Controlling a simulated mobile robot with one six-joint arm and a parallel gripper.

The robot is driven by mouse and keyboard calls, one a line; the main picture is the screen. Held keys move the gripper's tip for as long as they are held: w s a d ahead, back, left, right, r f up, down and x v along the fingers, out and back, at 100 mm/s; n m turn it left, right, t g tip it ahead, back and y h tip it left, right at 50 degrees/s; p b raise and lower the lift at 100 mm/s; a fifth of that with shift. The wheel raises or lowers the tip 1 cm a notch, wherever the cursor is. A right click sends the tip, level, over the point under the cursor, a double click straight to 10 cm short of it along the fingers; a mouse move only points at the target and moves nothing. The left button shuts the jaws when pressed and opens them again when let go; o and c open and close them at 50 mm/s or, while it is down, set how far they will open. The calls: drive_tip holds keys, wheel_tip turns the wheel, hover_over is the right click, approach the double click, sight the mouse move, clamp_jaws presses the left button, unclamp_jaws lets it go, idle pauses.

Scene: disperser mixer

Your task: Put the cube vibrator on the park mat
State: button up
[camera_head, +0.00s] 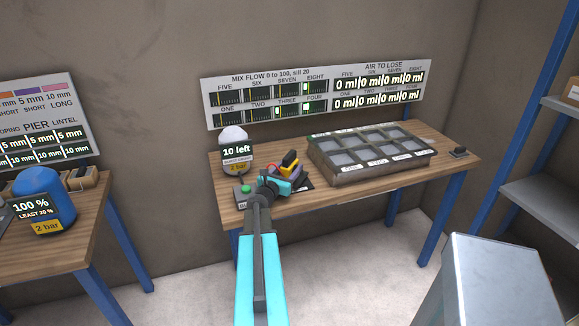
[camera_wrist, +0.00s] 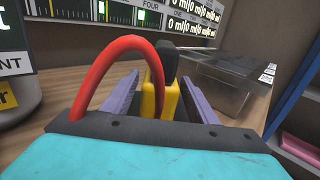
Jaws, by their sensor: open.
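A yellow block with a black top, which looks like the cube vibrator (camera_head: 290,159), stands at the front left of the right-hand table. A dark mat (camera_head: 304,181) shows under and beside it, partly hidden by my arm; I cannot tell if it is the park mat. My gripper (camera_head: 278,179) is at the yellow block. In the wrist view the yellow and black vibrator (camera_wrist: 160,88) stands between the two purple fingers of my open gripper (camera_wrist: 158,95). A red curved hose or cable (camera_wrist: 105,52) arcs on the left; its ends are partly hidden.
A grey tray with several square cells (camera_head: 370,153) stands right of the mat. A white-topped container marked "10 left" (camera_head: 236,150) and a box with a green button (camera_head: 243,194) are on the left. A small dark pad (camera_head: 459,152) lies at the table's right end.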

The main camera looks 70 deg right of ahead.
drive_tip(key=shift+w+a+r+b, duration=0.15)
drive_tip(key=shift+a+b, duration=0.4)
drive_tip(key=shift+a, duration=1.45)
drive_tip(key=shift+w+a+f+b, duration=0.1)
drive_tip(key=shift+w+a+b, duration=0.3)
drive_tip(key=shift+a, duration=1.55)
drive_tip(key=shift+w+a+r+b, duration=0.1)
drive_tip(key=shift+a+b, duration=0.55)
drive_tip(key=shift+a, duration=1.35)
drive_tip(key=shift+r, duration=0.1)
